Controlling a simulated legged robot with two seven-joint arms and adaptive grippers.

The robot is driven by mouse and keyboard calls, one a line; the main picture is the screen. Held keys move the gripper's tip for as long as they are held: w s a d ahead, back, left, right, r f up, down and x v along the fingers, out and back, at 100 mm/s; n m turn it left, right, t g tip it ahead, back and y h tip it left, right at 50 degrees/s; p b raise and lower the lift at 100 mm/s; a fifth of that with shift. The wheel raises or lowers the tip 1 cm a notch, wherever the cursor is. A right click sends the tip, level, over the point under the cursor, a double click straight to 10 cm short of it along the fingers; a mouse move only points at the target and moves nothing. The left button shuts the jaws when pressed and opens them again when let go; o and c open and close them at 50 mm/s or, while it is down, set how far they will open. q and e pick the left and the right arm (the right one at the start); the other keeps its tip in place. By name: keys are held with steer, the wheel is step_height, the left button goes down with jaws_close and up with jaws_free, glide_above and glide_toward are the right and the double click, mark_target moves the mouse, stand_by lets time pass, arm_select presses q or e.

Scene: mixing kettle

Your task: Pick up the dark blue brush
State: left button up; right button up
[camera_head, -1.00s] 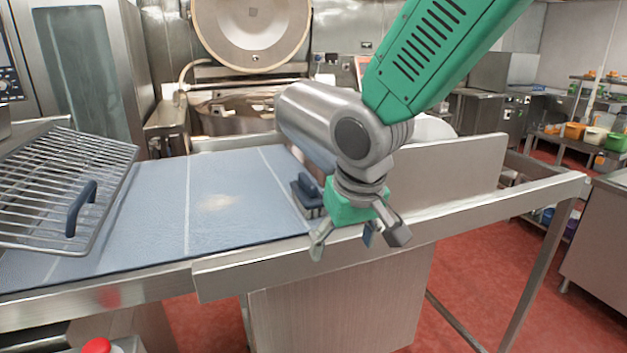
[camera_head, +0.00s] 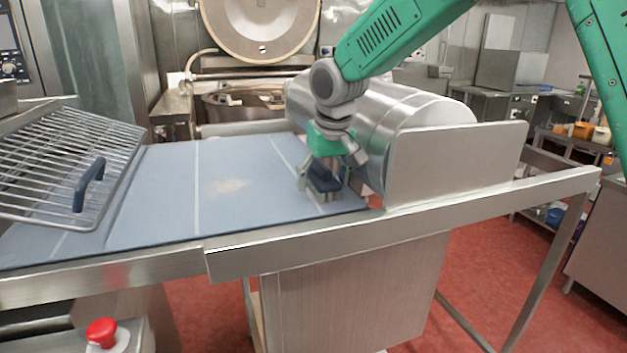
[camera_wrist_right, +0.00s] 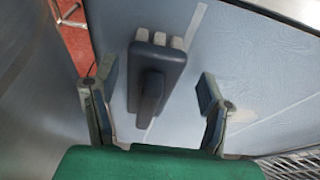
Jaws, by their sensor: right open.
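The dark blue brush (camera_head: 322,186) lies on the blue belt near its right end, with pale bristle tufts showing at one end. In the wrist view the brush (camera_wrist_right: 146,92) shows its raised handle, lying between and beyond the two fingers. My right gripper (camera_head: 328,176) points down over the brush and is open, one finger to each side. In the wrist view the right gripper (camera_wrist_right: 160,80) shows gaps between both fingers and the brush. My left gripper is not in view.
The blue belt (camera_head: 160,185) has a pale powdery patch (camera_head: 229,185). A wire rack with a blue handle (camera_head: 88,185) stands at the left. A steel drum (camera_head: 420,115) and upright steel panel (camera_head: 450,165) stand close on the right. A red button (camera_head: 102,332) is at bottom left.

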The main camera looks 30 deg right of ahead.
mark_target(317, 173)
steer(key=shift+w+d+r, duration=0.1)
steer(key=shift+w+d, duration=0.05)
steer(key=shift+d, duration=0.25)
steer(key=shift+s+d+r, duration=0.2)
steer(key=shift+d, duration=0.05)
steer(key=shift+w+d+r, duration=0.15)
steer(key=shift+w+d, duration=0.05)
steer(key=w, duration=0.2)
steer(key=shift+w+p, duration=0.35)
steer(key=shift+p, duration=0.05)
steer(key=x, duration=0.3)
steer(key=shift+w+a, duration=0.2)
steer(key=shift+a, duration=0.15)
steer(key=shift+s+d, duration=0.25)
steer(key=shift+d, duration=0.2)
steer(key=shift+c, duration=0.8)
steer(key=shift+d, duration=0.1)
steer(key=c, duration=0.7)
steer(key=shift+w, duration=0.1)
steer(key=c, duration=0.5)
steer(key=shift+a, duration=0.45)
